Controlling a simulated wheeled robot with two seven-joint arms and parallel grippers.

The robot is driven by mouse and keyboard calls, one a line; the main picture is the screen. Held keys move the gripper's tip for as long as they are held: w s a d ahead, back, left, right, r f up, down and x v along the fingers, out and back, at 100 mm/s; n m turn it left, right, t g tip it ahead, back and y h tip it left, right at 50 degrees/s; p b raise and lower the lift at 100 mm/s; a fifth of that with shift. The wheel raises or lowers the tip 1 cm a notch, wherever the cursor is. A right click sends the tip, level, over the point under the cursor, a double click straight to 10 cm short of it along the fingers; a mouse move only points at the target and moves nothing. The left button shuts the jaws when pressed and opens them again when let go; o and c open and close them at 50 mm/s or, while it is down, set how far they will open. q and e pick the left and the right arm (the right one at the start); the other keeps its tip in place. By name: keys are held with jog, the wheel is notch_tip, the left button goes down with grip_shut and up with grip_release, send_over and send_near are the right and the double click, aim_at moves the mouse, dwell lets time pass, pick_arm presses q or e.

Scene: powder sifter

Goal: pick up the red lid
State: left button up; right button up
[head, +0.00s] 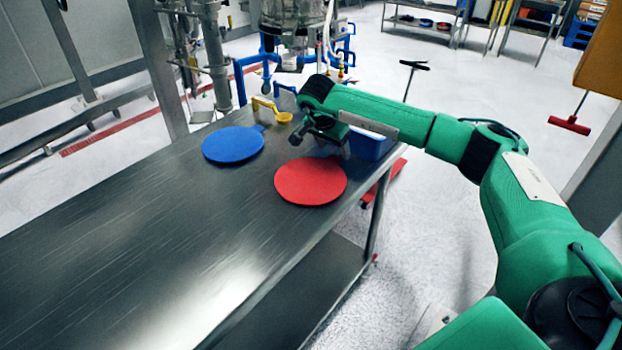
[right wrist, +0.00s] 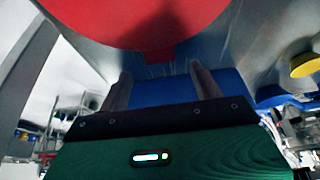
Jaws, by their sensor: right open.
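The red lid (head: 310,182) is a flat round disc lying on the metal table near its right edge. In the right wrist view the red lid (right wrist: 140,20) fills the top, with a small tab on its rim pointing toward the gripper. My right gripper (head: 322,138) is just beyond the lid's far edge in the head view. In the right wrist view my right gripper (right wrist: 160,75) has its two fingers apart, with nothing held between them; the lid's tab lies ahead of the gap. My left gripper is not in view.
A blue lid (head: 233,145) lies left of the red one. A yellow scoop (head: 272,110) lies behind. A blue container (head: 368,145) stands by the gripper, partly hidden by my arm. The metal table (head: 120,245) is clear at the front left.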

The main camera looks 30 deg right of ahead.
aim_at(337, 157)
jog(key=shift+x, duration=1.9)
jog(key=c, duration=1.1)
jog(key=shift+o, duration=0.2)
jog(key=shift+r, duration=0.15)
